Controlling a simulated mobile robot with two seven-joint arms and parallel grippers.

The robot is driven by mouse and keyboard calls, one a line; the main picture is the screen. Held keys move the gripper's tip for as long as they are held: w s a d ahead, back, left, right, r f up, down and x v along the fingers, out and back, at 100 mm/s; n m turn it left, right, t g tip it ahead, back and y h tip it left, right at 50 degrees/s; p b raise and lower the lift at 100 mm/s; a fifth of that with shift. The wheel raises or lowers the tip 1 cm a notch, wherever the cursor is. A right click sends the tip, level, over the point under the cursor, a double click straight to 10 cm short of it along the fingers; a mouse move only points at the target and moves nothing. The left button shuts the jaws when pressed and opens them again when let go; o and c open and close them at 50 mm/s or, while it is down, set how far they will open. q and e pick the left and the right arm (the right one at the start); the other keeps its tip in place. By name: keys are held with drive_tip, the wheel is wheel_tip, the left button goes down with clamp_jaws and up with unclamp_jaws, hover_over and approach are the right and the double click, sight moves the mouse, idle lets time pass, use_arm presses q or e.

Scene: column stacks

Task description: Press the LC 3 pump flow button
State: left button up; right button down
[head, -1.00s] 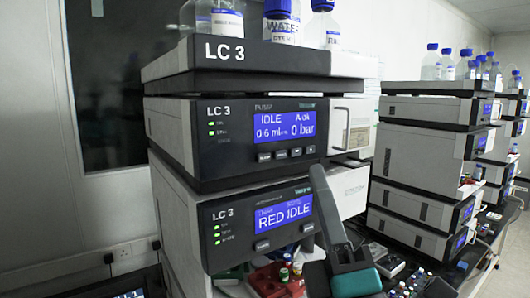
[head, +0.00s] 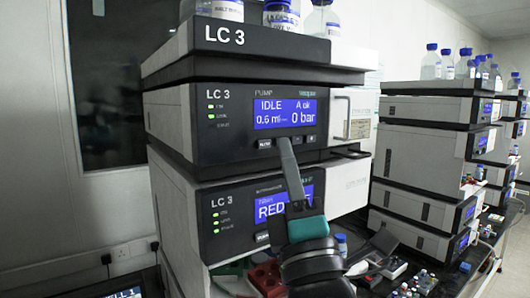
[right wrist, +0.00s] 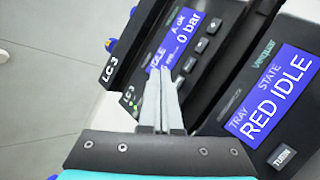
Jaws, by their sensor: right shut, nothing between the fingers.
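The LC 3 pump module (head: 215,149) is a dark-fronted unit in the middle of the stack. Its blue display (head: 286,113) reads IDLE, 0.6 ml and 0 bar. The flow button (head: 264,143) is the leftmost in the row under that display; its label is too small to read surely. My right gripper (head: 285,140) is shut and empty, its tips at the button row just right of that button in the head view. Whether they touch the panel cannot be told. In the right wrist view the shut fingers (right wrist: 161,72) cover part of the display and button row. My left gripper is out of view.
Below is another LC 3 module with a RED IDLE display (head: 270,206), partly covered by my gripper; its button (right wrist: 284,156) shows in the right wrist view. Bottles (head: 279,14) stand on top. A second stack (head: 420,150) stands right. Vials and a red rack (head: 265,276) lie below.

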sight(264, 144)
drive_tip(key=shift+w+a, duration=0.3)
drive_tip(key=shift+w, duration=0.25)
drive_tip(key=shift+w+a, duration=0.25)
drive_tip(key=shift+w, duration=0.3)
drive_tip(key=shift+w, duration=0.1)
idle(1.2)
drive_tip(key=shift+w+a, duration=0.2)
drive_tip(key=shift+w, duration=0.05)
drive_tip(key=shift+w+a+r, duration=0.1)
drive_tip(key=shift+r, duration=0.05)
idle(0.4)
drive_tip(key=shift+w+a, duration=0.1)
drive_tip(key=shift+w, duration=0.15)
idle(0.5)
drive_tip(key=shift+s, duration=0.1)
drive_tip(key=shift+s+d+p, duration=0.35)
drive_tip(key=shift+s+p, duration=0.05)
drive_tip(key=shift+s, duration=0.25)
